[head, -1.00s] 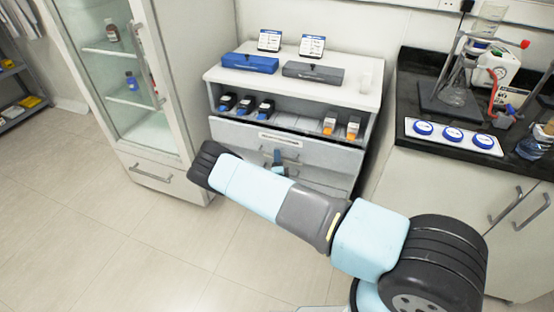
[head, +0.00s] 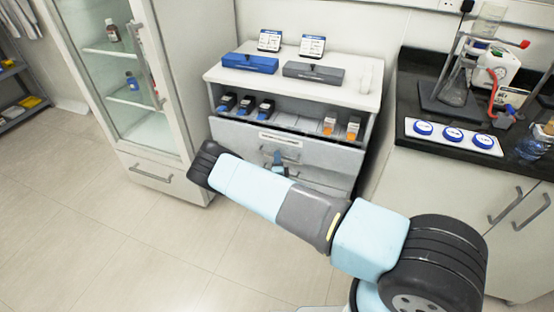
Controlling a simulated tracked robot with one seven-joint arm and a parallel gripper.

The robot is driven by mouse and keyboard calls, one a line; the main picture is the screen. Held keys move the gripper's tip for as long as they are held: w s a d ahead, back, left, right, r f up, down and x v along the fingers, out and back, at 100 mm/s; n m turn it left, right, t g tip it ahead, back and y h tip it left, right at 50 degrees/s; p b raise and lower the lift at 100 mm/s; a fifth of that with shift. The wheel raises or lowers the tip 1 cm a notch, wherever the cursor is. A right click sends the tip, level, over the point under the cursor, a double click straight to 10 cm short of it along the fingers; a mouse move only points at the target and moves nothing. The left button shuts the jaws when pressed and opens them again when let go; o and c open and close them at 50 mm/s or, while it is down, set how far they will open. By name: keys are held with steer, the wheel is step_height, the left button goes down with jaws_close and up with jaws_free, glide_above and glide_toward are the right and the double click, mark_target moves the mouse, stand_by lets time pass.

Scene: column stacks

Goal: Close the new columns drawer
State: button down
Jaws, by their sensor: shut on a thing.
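The white cabinet (head: 215,92) stands against the back wall. Which columns this drawer holds cannot be read. My gripper (head: 278,159) is small and partly hidden behind my arm. It is at the upper drawer's handle (head: 291,157) and shut on it. A lower drawer (head: 325,179) is partly covered by my arm.
A blue case (head: 250,64) and a grey case (head: 313,72) lie on top. A glass-door cabinet (head: 175,100) is left; a black-topped bench (head: 420,138) is right. The floor in front is clear.

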steer(key=shift+f, duration=0.1)
steer(key=w, duration=0.1)
steer(key=w+d, duration=0.1)
steer(key=w, duration=0.2)
steer(key=shift+d, duration=0.3)
steer(key=c, duration=1.2)
jaws_free()
steer(key=s, duration=0.4)
steer(key=s+f, duration=0.1)
steer(key=s, duration=0.4)
steer(key=s+f, duration=0.1)
steer(key=s, duration=0.3)
steer(key=shift+s+d+f, duration=0.25)
steer(key=shift+d, duration=0.05)
